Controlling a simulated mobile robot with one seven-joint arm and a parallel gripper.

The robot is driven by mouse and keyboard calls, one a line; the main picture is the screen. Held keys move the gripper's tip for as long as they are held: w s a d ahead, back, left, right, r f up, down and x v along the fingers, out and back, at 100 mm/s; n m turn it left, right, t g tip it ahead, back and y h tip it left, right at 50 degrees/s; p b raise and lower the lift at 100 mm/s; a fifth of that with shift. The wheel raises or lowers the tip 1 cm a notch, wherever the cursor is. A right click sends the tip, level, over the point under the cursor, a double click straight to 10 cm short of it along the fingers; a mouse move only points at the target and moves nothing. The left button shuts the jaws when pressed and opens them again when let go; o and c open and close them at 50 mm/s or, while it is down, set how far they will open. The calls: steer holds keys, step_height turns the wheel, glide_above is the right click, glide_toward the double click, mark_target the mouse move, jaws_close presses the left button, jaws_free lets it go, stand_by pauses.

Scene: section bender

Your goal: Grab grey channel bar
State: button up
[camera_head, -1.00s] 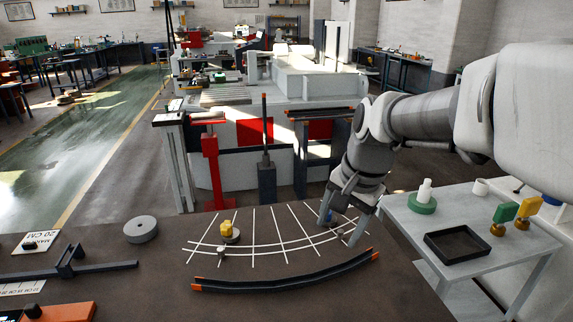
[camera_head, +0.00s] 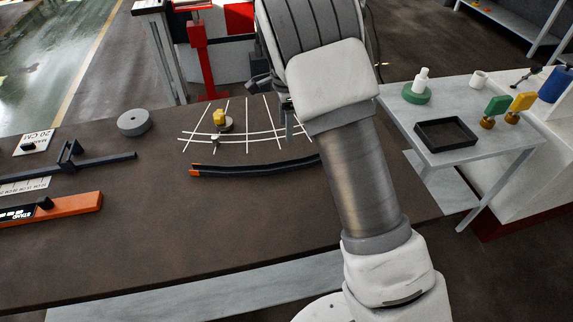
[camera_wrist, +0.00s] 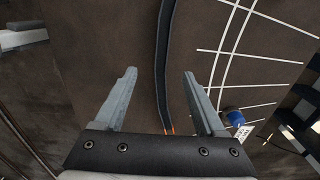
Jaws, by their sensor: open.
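The grey channel bar (camera_head: 255,169) is a long, dark, gently curved bar with orange at its left end. It lies on the brown table, and my arm hides its right end in the head view. In the wrist view the bar (camera_wrist: 162,55) runs up the picture between my fingers, with orange at its near end. My gripper (camera_wrist: 160,73) is open and empty, one finger on each side of the bar's line in the picture. The height of the fingers above the bar is hard to tell. In the head view my arm hides most of the gripper.
White curved grid lines (camera_head: 246,137) are marked behind the bar. A yellow-topped piece (camera_head: 220,117) and a grey disc (camera_head: 134,122) stand nearby. A blue cylinder (camera_wrist: 232,117) is right of my fingers. A side table with a black tray (camera_head: 447,134) is at right.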

glide_above(287, 163)
steer(key=f, duration=0.6)
steer(key=s+f, duration=0.1)
steer(key=f, duration=0.3)
steer(key=shift+a+f, duration=0.1)
steer(key=shift+a, duration=0.05)
steer(key=shift+w+f, duration=0.2)
steer(key=shift+f, duration=1.1)
steer(key=shift+w+f, duration=0.15)
steer(key=shift+f, duration=1.15)
steer(key=shift+c, duration=0.3)
jaws_close()
steer(key=shift+r, duration=0.1)
